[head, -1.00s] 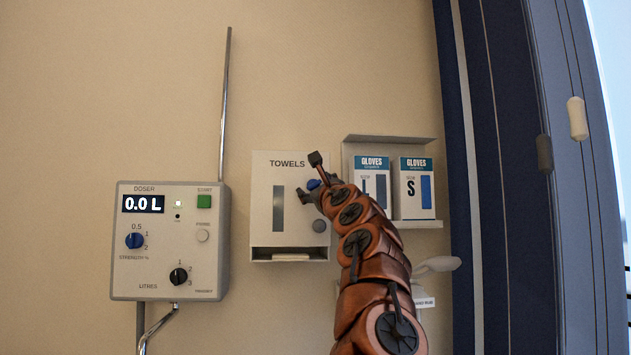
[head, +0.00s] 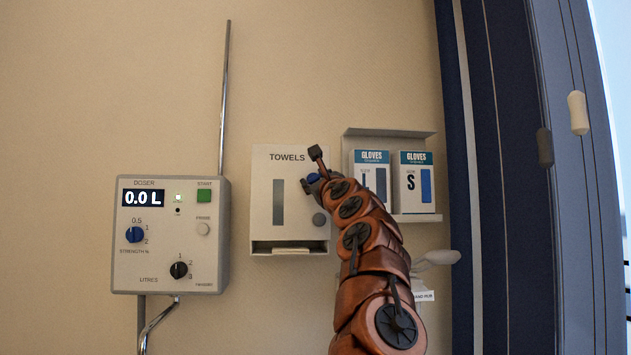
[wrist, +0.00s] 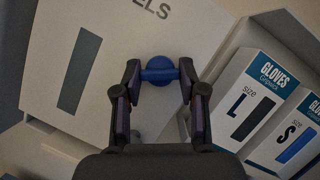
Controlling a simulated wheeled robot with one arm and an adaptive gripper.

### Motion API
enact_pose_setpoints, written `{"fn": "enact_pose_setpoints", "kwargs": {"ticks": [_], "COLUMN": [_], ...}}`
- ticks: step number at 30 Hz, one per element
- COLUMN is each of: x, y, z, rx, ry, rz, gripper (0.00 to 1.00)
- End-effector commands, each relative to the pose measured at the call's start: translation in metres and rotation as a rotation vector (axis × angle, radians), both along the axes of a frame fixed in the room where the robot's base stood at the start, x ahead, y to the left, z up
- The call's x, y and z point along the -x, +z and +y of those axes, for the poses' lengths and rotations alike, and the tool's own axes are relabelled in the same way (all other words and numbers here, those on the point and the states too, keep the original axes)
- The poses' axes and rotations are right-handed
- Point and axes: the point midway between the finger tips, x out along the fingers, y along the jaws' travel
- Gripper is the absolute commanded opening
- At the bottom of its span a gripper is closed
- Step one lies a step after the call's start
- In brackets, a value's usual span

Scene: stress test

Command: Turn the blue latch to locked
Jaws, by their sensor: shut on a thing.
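The blue latch (wrist: 159,70) is on the front of the white towel dispenser (head: 262,200), at its upper right. In the wrist view it has a round blue middle and a bar that lies across between my fingers. My gripper (wrist: 160,73) is shut on the bar, one finger at each end. Any lock marking is not visible.
A doser panel (head: 125,270) with a blue knob and a black knob hangs at the left. Glove boxes (head: 417,185) stand on a shelf (head: 390,135) just right of the dispenser. A dark blue door frame (head: 500,200) is farther right. The wall between doser and dispenser is clear.

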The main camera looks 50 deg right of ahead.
Motion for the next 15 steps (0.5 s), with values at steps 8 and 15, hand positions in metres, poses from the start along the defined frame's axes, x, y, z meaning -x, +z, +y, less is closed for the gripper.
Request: {"fn": "enact_pose_setpoints", "kwargs": {"ticks": [8, 15], "x": [-0.0010, -0.0012], "y": [-0.0007, -0.0006], "z": [0.0009, 0.0011], "rx": [-0.036, -0.113], "ry": [0.002, 0.001], "rz": [-0.029, -0.094], "gripper": [0.06, 0.06]}}
